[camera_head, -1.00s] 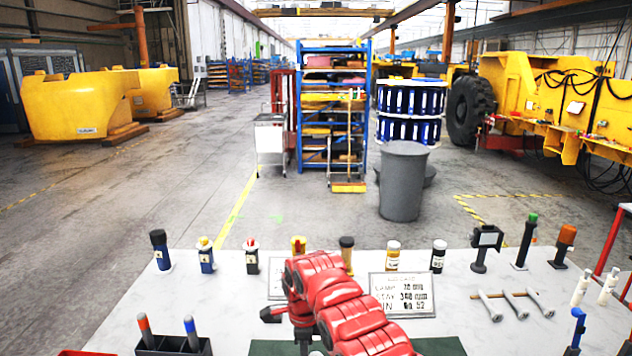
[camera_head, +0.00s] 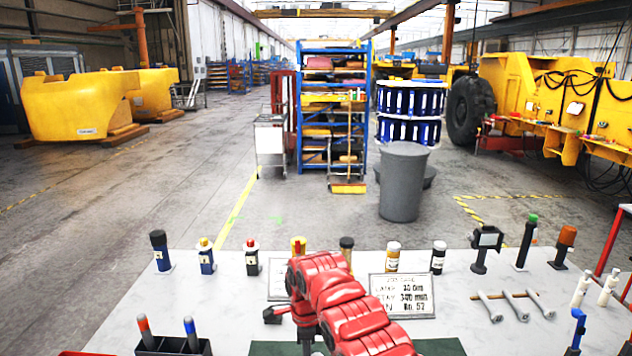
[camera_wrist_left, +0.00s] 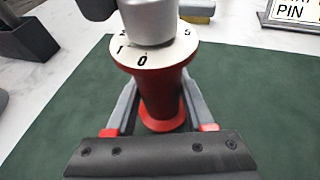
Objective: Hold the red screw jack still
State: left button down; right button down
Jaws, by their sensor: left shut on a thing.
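The red screw jack (camera_wrist_left: 162,92) stands upright on a green mat (camera_wrist_left: 255,100) in the left wrist view. It has a white numbered dial (camera_wrist_left: 128,58) and a grey cylindrical head (camera_wrist_left: 150,20), cut off by the top edge. My left gripper (camera_wrist_left: 164,122) is shut on the jack's red body low down, a finger on each side. In the head view a red arm of mine (camera_head: 345,305) covers the place of the jack. A dark knob (camera_head: 272,315) sticks out left of the arm. My right gripper is in neither view.
A black holder (camera_head: 172,344) with red-tipped and blue-tipped tools stands at the left. A placard (camera_head: 402,296) is behind the mat. Several small bottles and stands line the table's back edge.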

pick_arm(q)
jog(key=shift+a+r, duration=0.1)
jog(key=shift+a, duration=0.2)
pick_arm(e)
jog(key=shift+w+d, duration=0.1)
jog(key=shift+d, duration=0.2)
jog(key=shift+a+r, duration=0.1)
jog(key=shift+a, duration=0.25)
pick_arm(q)
jog(key=shift+d, duration=0.15)
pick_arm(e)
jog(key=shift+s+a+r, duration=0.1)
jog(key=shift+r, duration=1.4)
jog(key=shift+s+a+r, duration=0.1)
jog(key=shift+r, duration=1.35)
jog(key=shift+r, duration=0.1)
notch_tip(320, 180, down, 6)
pick_arm(q)
jog(key=shift+a, duration=0.2)
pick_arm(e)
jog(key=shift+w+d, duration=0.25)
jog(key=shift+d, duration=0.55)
